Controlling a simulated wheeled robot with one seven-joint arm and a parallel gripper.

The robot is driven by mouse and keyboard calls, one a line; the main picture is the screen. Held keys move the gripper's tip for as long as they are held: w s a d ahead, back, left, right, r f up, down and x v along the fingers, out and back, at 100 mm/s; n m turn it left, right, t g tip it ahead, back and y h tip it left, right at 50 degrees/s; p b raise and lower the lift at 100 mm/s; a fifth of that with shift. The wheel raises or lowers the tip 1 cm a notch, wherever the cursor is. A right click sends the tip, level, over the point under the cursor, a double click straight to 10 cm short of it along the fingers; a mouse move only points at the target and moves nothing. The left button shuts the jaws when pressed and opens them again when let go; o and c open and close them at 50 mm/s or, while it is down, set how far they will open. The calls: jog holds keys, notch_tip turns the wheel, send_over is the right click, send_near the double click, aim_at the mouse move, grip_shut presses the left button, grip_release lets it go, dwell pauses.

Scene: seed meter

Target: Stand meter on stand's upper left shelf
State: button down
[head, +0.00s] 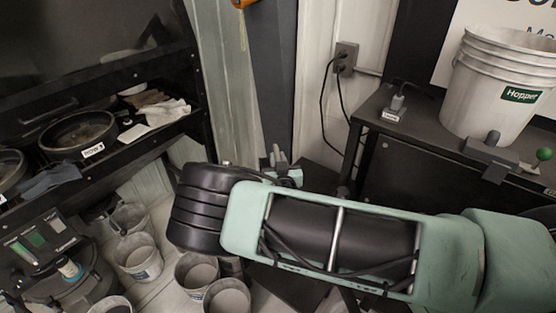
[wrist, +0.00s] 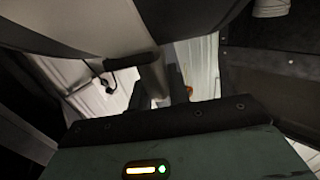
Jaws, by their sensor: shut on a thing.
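A black shelf unit at the left, perhaps the stand, has a shelf (head: 118,142) holding a round dark pan (head: 78,134) with a white label. I cannot tell which shelf is the upper left one.
A white bucket (head: 497,95) labelled Hopper stands on a black cabinet at the right. Several grey buckets (head: 138,257) stand on the floor below my arm. A device with a lit panel (head: 37,240) is at the lower left. Cloths (head: 158,110) lie on the shelf.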

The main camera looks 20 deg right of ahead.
jog(key=shift+w+f+b, duration=0.1)
jog(key=shift+f+b, duration=0.15)
jog(key=shift+b, duration=0.3)
dwell(0.4)
jog(key=c, duration=1.2)
grip_release()
jog(key=shift+c, duration=0.2)
jog(key=shift+s+f, duration=0.2)
jog(key=shift+f, duration=0.3)
jog(key=s+a+b, duration=0.2)
jog(key=s+b, duration=0.4)
jog(key=s, duration=1.1)
jog(key=shift+a+r, duration=0.3)
jog(key=shift+a, duration=0.05)
